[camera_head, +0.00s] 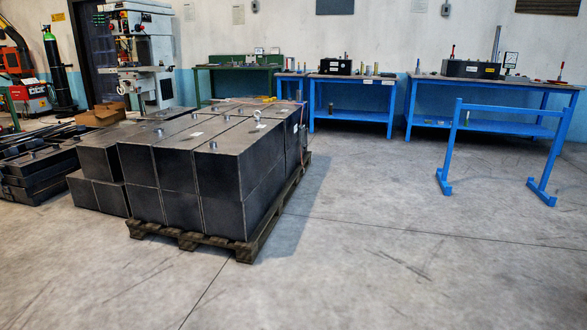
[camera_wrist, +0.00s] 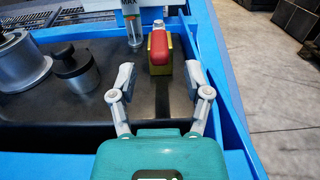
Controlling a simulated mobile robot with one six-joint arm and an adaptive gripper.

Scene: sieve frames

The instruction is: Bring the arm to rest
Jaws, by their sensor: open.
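My gripper (camera_wrist: 160,84) shows in the wrist view, its two grey fingers spread apart with nothing between the tips. It is over a dark block top (camera_wrist: 60,110) set within a blue frame (camera_wrist: 218,80). A red and yellow piece (camera_wrist: 160,50) stands just beyond the fingertips, apart from them as far as I can tell. The arm and gripper do not show in the head view.
Metal cylinders (camera_wrist: 78,72) stand left of my gripper. In the head view, black blocks (camera_head: 225,165) are stacked on a wooden pallet (camera_head: 250,248). Blue workbenches (camera_head: 350,120) line the back wall, and a blue stand (camera_head: 510,125) is at right. The front floor is clear.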

